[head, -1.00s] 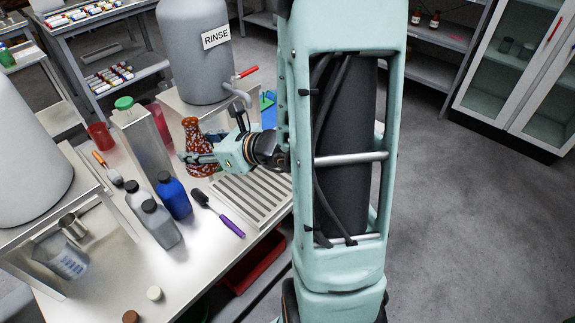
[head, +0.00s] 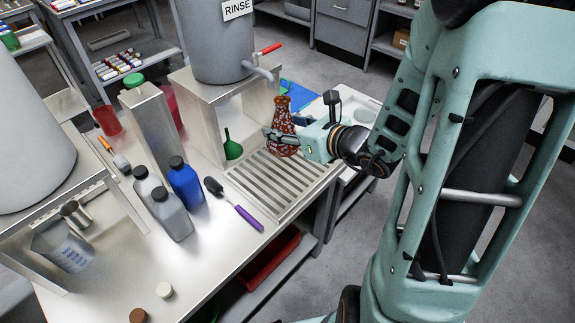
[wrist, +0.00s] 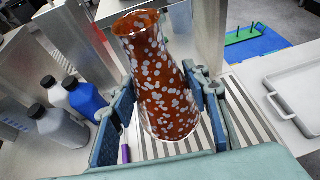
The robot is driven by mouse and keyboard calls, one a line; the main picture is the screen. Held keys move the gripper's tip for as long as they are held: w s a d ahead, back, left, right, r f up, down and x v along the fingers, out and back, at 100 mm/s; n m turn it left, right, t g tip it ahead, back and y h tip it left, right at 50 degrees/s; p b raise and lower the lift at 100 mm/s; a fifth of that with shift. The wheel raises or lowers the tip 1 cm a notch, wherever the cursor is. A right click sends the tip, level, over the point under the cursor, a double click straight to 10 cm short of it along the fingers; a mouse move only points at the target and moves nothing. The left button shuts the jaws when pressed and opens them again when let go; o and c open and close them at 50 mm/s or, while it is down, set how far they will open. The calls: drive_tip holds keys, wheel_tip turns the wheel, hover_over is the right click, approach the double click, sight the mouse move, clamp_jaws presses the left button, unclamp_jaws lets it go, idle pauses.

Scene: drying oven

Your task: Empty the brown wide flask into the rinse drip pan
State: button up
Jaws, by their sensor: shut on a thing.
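The brown wide flask (head: 283,124), speckled with pale spots, is upright between the fingers of my gripper (head: 290,136). In the wrist view the flask (wrist: 163,85) fills the space between the two blue-grey pads of my gripper (wrist: 160,115), which is shut on it. The rinse drip pan (head: 262,186), a slatted metal tray, lies on the bench in front of the rinse stand. The flask is over the far right part of the pan. I cannot tell how high above the slats it is.
The grey RINSE tank (head: 212,45) with a red-handled tap (head: 262,62) stands on a metal stand behind the pan.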

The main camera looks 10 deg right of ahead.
drive_tip(key=shift+n+y, duration=0.4)
drive_tip(key=shift+y, duration=0.1)
drive_tip(key=a+f+b, duration=0.2)
drive_tip(key=f+b, duration=0.2)
drive_tip(key=a+f+b, duration=0.2)
drive_tip(key=f+b, duration=0.2)
drive_tip(key=b, duration=0.1)
drive_tip(key=a+f+b, duration=0.2)
drive_tip(key=f+b, duration=0.2)
drive_tip(key=shift+a+f+b, duration=0.2)
drive_tip(key=shift+a+b, duration=0.15)
drive_tip(key=shift+a, duration=0.05)
drive_tip(key=shift+s+a+f+g+b, duration=0.1)
drive_tip(key=shift+a+f+g+b, duration=0.2)
drive_tip(key=shift+a+f+b, duration=0.3)
drive_tip(key=shift+d+r, duration=0.15)
drive_tip(key=shift+r, duration=0.15)
drive_tip(key=p, duration=0.2)
drive_tip(key=shift+r+p, duration=0.35)
drive_tip(key=shift+p, duration=0.05)
drive_tip(key=shift+d+r+m+y+p, duration=0.1)
drive_tip(key=shift+r+m+y+p, duration=0.15)
drive_tip(key=shift+p, duration=0.5)
